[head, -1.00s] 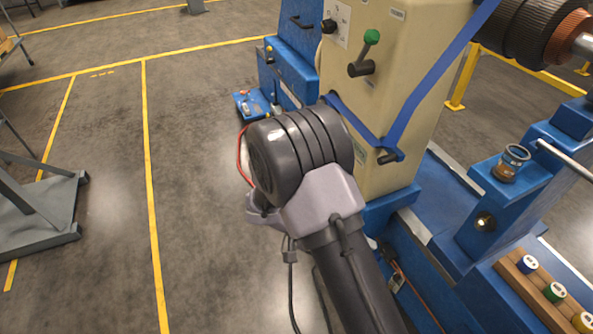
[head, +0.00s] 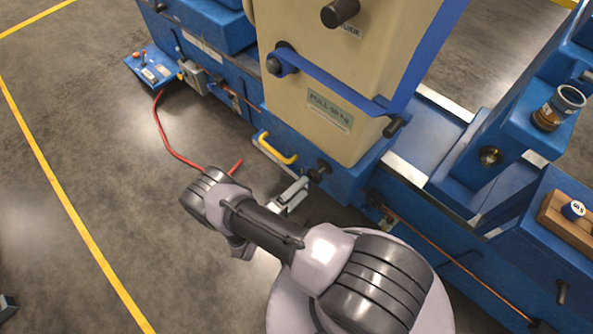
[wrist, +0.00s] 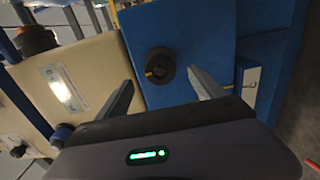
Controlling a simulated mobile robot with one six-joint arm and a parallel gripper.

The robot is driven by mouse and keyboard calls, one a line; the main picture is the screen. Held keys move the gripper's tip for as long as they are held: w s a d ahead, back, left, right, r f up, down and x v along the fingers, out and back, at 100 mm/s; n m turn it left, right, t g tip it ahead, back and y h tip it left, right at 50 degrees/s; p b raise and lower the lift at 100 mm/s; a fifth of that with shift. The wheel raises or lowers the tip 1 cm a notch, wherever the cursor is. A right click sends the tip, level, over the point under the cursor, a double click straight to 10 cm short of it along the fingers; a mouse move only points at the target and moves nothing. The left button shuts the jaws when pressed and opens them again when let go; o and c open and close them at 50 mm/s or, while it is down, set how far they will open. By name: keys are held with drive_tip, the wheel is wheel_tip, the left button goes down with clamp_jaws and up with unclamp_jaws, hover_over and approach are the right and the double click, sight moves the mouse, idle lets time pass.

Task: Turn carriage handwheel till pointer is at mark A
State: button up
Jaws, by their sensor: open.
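A small black round knob (wrist: 159,66), which may be the carriage handwheel, sits on a blue face in the wrist view. In the head view a black knob (head: 318,170) is on the blue block under the cream housing. It looks like the same one. My gripper (wrist: 160,80) is open and empty, its two fingers pointing at the blue face, with the knob between and just beyond the tips. In the head view my gripper (head: 296,192) is low beside the blue block. I cannot make out the pointer or mark A.
The cream housing (head: 345,70) carries a pull-force label and blue strap. A yellow handle (head: 278,148) is left of the knob. A red cable (head: 172,145) runs across the floor. A jar (head: 557,108) stands on a blue ledge at right.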

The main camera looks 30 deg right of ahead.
sight(312, 178)
drive_tip(key=x, duration=0.5)
drive_tip(key=shift+w+d, duration=0.15)
drive_tip(key=shift+d, duration=0.05)
drive_tip(key=shift+c, duration=0.5)
